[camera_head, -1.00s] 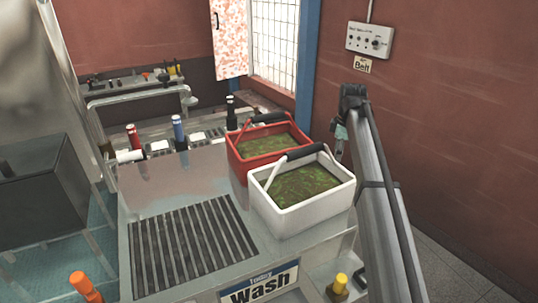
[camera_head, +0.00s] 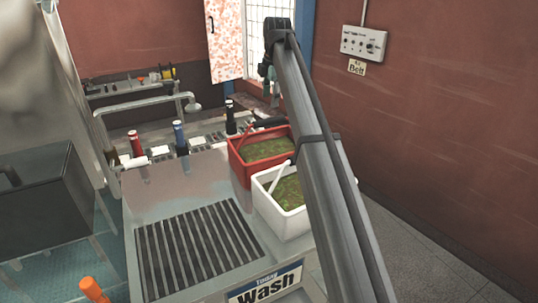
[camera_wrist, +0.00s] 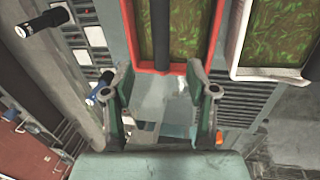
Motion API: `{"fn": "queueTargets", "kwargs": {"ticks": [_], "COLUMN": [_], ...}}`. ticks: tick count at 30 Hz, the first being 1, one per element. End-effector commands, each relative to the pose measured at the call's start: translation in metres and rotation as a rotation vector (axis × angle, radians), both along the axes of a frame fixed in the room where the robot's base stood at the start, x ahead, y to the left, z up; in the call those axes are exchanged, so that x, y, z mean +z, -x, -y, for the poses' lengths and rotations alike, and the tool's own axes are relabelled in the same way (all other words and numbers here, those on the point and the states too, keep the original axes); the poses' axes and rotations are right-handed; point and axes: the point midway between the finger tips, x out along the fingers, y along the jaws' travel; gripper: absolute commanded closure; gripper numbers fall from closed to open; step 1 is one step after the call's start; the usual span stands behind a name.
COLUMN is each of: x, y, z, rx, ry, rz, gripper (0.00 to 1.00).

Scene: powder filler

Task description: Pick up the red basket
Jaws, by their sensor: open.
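The red basket (camera_head: 241,170) stands on the grey counter behind the white basket, filled with green-brown stuff. Its black handle grip (camera_head: 270,122) shows near the back rim, and my arm covers its right side. In the wrist view, the red basket's near rim (camera_wrist: 165,69) is at top centre, with the dark handle (camera_wrist: 160,25) running over it. My gripper (camera_wrist: 165,92) is open and empty, its two fingers spread below that rim in the picture. I cannot tell its height above the basket. In the head view my arm rises in front of the baskets.
The white basket (camera_head: 277,222) stands close beside the red one, partly hidden by my arm; it is at right in the wrist view (camera_wrist: 238,62). Several bottles, red, blue (camera_head: 180,140) and black (camera_head: 231,118), stand behind. A slotted grate (camera_head: 195,245) lies on the counter.

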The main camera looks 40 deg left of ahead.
Motion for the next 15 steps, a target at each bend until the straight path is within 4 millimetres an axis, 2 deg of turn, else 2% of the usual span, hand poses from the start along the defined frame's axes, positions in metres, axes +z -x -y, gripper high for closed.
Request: {"fn": "queueTargets", "kwargs": {"ticks": [6, 15], "x": [-0.037, -0.057], "y": [-0.003, -0.005], "z": [-0.006, -0.01], "rx": [-0.001, -0.001], "ry": [0.001, -0.001], "rz": [-0.001, 0.001], "gripper": [0.42, 0.42]}}
